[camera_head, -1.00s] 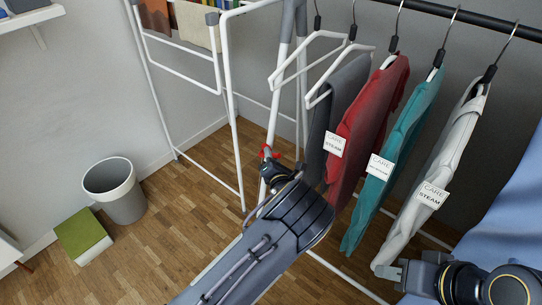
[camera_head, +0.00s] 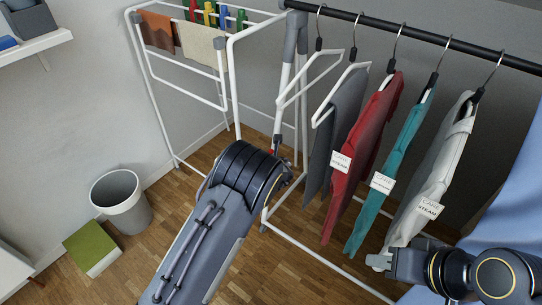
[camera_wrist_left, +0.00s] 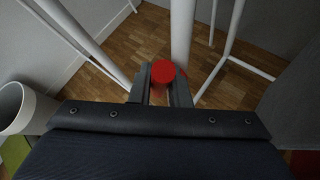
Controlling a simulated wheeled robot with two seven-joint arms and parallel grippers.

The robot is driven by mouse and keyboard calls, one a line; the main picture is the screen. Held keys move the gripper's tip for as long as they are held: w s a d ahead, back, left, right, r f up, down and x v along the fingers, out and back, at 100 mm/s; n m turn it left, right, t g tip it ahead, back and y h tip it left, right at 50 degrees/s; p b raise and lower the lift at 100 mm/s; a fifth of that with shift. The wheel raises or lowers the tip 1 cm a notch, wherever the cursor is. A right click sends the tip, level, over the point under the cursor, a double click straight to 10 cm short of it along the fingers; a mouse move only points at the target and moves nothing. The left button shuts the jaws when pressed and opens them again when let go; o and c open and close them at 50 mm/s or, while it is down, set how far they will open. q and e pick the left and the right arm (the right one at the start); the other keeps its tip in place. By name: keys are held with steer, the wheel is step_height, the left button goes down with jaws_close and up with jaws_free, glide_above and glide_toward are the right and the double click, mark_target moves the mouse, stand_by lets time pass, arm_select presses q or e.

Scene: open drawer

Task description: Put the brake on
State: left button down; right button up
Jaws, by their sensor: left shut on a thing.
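A red round knob (camera_wrist_left: 163,72) shows in the left wrist view, in front of a white upright pole. My left gripper (camera_wrist_left: 161,88) has its two dark fingers on either side of the knob, shut on it. In the head view my left arm reaches toward the white rack frame (camera_head: 283,226), and its own wrist largely hides the gripper and the knob. My right gripper (camera_head: 379,262) is at the lower right, by the bottom of the white garment (camera_head: 432,185); its finger opening is not clear.
Grey, red (camera_head: 362,150) and teal (camera_head: 392,180) garments hang from a dark rail (camera_head: 420,38). A drying rack (camera_head: 178,72) with cloths stands behind. A grey bin (camera_head: 121,203) and a green-topped box (camera_head: 92,248) are at left. Wooden floor between is clear.

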arm_select(q)
steer(key=shift+w+a+r+n+g+h+p, duration=0.3)
steer(key=shift+a+r+n+g+h+p, duration=0.25)
steer(key=shift+p, duration=0.55)
steer(key=shift+w+a+f+g+h+p, duration=0.25)
steer(key=shift+f+g+h+p, duration=0.25)
steer(key=shift+p, duration=0.4)
steer(key=shift+r, duration=0.1)
steer(key=c, duration=1.4)
jaws_free()
steer(key=shift+o, duration=0.2)
